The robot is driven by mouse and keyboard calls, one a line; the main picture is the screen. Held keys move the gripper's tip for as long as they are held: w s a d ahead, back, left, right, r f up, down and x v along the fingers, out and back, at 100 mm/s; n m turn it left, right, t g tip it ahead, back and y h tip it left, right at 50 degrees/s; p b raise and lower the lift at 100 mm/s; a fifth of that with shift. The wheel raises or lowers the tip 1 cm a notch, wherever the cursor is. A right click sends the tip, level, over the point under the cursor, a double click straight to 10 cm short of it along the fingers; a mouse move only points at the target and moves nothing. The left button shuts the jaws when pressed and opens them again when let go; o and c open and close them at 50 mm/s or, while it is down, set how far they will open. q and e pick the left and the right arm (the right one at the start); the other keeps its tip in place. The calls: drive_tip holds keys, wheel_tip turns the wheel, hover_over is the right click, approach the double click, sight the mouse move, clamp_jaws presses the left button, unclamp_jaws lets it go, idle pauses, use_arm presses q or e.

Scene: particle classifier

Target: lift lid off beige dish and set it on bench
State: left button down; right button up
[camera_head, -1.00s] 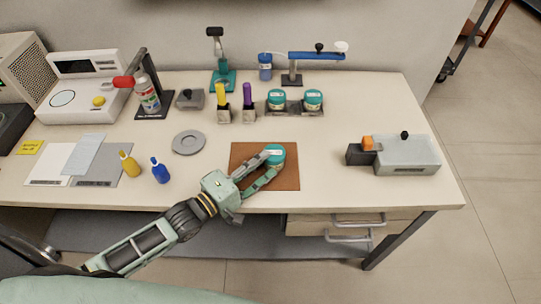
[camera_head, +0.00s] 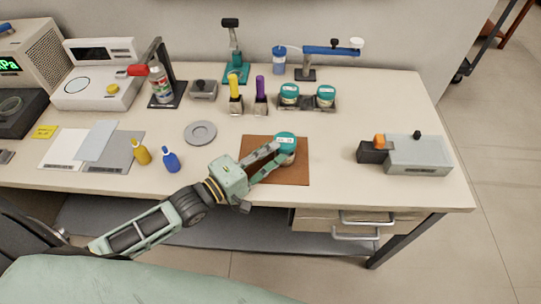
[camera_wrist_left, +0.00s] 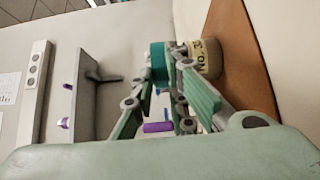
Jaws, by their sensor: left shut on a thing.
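A teal lid (camera_head: 286,140) with a pale label is between the fingers of my left gripper (camera_head: 279,150), which is shut on it. The beige dish (camera_head: 289,159) is directly below, on a brown mat (camera_head: 290,177). In the left wrist view the lid (camera_wrist_left: 158,65) and the dish (camera_wrist_left: 208,58), with dark lettering, lie on either side of a fingertip. Fingers hide part of the join, so I cannot tell how wide any gap is. The bench (camera_head: 335,150) is clear right of the mat. My right gripper is not in view.
A grey round plate (camera_head: 200,133) lies left of the mat. Two more teal-lidded jars (camera_head: 289,94) stand on a rack behind. A blue bottle (camera_head: 171,161) and a yellow bottle (camera_head: 141,154) stand left. A grey device (camera_head: 418,156) stands right.

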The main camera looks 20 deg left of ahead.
use_arm(q)
drive_tip(key=s+d+r, duration=0.7)
drive_tip(key=d+r, duration=0.1)
drive_tip(key=d, duration=0.1)
drive_tip(key=shift+s+r, duration=0.15)
drive_tip(key=shift+r, duration=0.15)
